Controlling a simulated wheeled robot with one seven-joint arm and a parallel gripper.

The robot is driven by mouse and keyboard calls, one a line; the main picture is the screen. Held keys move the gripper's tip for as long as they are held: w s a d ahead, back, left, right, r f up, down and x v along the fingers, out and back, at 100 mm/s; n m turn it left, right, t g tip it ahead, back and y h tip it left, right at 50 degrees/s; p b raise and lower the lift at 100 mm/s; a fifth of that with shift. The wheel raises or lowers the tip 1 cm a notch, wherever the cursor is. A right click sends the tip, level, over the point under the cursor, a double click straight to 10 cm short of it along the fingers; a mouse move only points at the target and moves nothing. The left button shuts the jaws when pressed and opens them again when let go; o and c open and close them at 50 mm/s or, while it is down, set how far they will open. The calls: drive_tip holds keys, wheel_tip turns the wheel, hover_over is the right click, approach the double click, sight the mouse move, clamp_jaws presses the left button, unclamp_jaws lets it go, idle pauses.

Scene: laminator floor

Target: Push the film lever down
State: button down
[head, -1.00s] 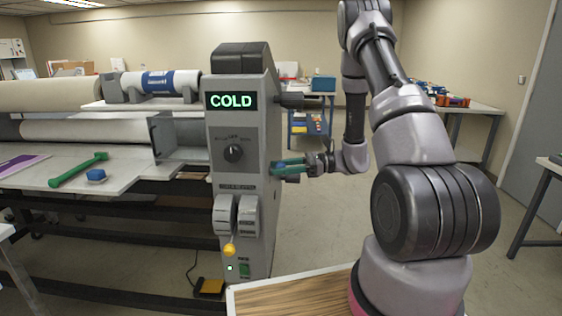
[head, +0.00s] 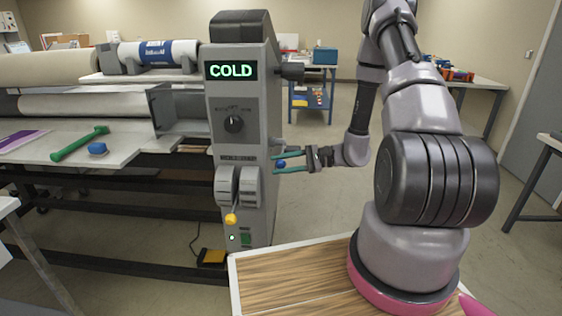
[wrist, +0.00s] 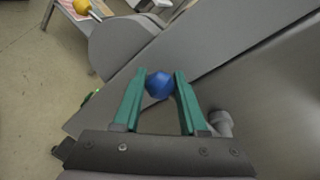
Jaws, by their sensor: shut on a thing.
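The laminator's grey control cabinet (head: 238,130) stands left of my gripper, with a lit COLD display (head: 231,70). A round blue knob (head: 281,165) is at the cabinet's right side. My gripper (head: 279,163) reaches it from the right, its teal fingers above and below the knob. In the wrist view the blue knob (wrist: 159,85) sits between the fingertips of my gripper (wrist: 160,88), which is shut on it. The shaft behind the knob is hidden. A yellow-knobbed lever (head: 231,218) sits low on the cabinet front; its yellow knob (wrist: 82,6) also shows in the wrist view.
A dark grey cylinder (head: 292,72) juts from the cabinet's upper right side. A grey stub (wrist: 221,122) is beside the right finger in the wrist view. A green tool (head: 80,144) lies on the laminator table. The floor behind my gripper is open.

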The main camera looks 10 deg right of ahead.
drive_tip(key=shift+d+f, duration=0.1)
drive_tip(key=shift+f, duration=0.1)
drive_tip(key=shift+c, duration=2.3)
unclamp_jaws()
drive_tip(key=shift+w, duration=0.1)
drive_tip(key=v, duration=1)
drive_tip(key=shift+d+r, duration=0.15)
drive_tip(key=shift+d, duration=0.2)
